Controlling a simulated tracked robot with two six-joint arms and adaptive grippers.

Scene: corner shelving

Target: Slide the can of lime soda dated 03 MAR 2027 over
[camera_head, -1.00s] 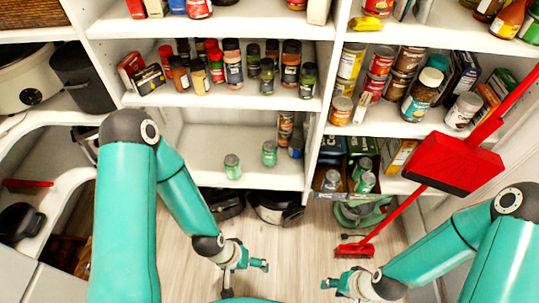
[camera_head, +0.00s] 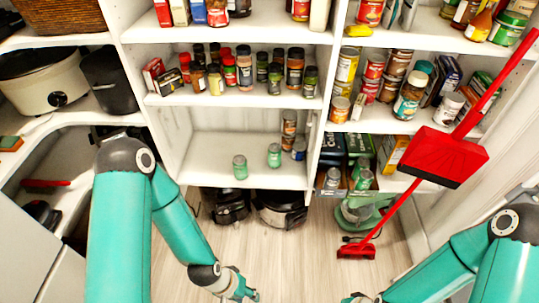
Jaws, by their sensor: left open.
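Two green-and-silver cans stand upright and apart on the low middle shelf: a left can (camera_head: 240,167) nearer the front edge and a right can (camera_head: 274,155) a little farther back. More green cans (camera_head: 364,181) stand in a dark tray on the low right shelf. The date print is too small to read on any of them. My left gripper (camera_head: 248,294) is open at the bottom edge of the picture, below and apart from the shelf cans. My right gripper (camera_head: 356,298) is mostly cut off by the bottom edge, and its fingers cannot be made out.
Stacked brown cans (camera_head: 289,124) and a blue can (camera_head: 298,149) stand at the low middle shelf's right end. Bottles and jars fill the shelf above. A red dustpan (camera_head: 445,155) and broom (camera_head: 357,252) lean across the right shelves. Dark appliances (camera_head: 280,208) sit under the shelf.

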